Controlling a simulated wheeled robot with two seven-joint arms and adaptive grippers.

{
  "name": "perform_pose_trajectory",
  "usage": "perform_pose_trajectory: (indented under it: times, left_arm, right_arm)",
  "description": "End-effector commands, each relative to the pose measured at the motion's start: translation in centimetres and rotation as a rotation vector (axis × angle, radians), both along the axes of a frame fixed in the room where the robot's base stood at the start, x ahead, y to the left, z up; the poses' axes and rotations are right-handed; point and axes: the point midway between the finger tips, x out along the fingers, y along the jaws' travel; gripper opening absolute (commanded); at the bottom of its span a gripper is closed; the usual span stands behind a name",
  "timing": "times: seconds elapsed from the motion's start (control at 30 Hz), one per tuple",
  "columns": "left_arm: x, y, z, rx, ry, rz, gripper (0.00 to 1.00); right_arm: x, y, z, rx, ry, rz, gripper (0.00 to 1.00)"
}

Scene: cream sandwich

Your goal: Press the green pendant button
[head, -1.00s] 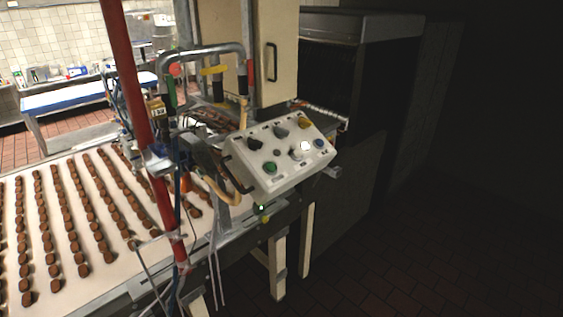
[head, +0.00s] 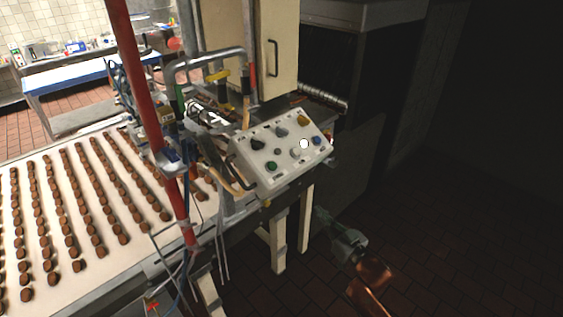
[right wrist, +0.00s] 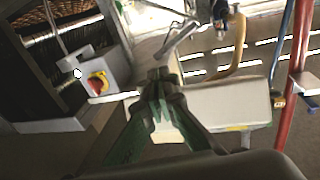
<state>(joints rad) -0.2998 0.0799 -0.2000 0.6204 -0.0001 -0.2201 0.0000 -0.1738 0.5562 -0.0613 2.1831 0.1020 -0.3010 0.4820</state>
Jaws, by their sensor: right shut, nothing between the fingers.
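The pendant (head: 285,174) is a pale slanted control box with several coloured buttons and knobs, mounted at the machine's near corner. Its green button (head: 271,166) is at the lower left of the panel and is uncovered. My right gripper (head: 324,216) is shut and empty, below and to the right of the pendant and apart from it in the head view. In the right wrist view its green fingers (right wrist: 160,78) meet in front of a pale box that looks like the pendant (right wrist: 225,104); no green button shows there. My left gripper is not in view.
A red post (head: 150,110) and hanging cables stand left of the pendant. A conveyor (head: 105,262) carries rows of chocolates at the left. A grey box with a red and yellow knob (right wrist: 97,83) shows in the right wrist view. The floor at the right is dark and clear.

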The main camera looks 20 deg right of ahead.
Motion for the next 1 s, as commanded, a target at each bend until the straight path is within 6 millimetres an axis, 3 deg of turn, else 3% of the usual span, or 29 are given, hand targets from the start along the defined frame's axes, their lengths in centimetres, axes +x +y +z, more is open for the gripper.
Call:
perform_pose_trajectory:
  times: [0.03, 0.1, 0.2, 0.33, 0.5, 1.0]
  left_arm:
    - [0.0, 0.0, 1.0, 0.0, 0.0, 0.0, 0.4]
    - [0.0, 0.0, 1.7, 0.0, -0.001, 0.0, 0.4]
    - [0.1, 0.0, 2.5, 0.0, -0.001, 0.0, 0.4]
    - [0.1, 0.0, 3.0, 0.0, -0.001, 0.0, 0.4]
    - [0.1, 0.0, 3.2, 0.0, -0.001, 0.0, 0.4]
    - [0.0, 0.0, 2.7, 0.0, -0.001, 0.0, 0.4]
  right_arm:
    - [-0.8, 1.4, 4.5, 0.003, -0.05, 0.033, 0.0]
    - [-2.2, 3.1, 9.1, 0.014, -0.106, 0.075, 0.0]
    - [-4.1, 5.3, 14.4, 0.025, -0.172, 0.127, 0.0]
    - [-6.2, 7.2, 18.6, 0.034, -0.227, 0.176, 0.0]
    - [-7.4, 8.3, 20.6, 0.038, -0.254, 0.203, 0.0]
    - [-6.8, 8.5, 20.8, 0.042, -0.26, 0.202, 0.0]
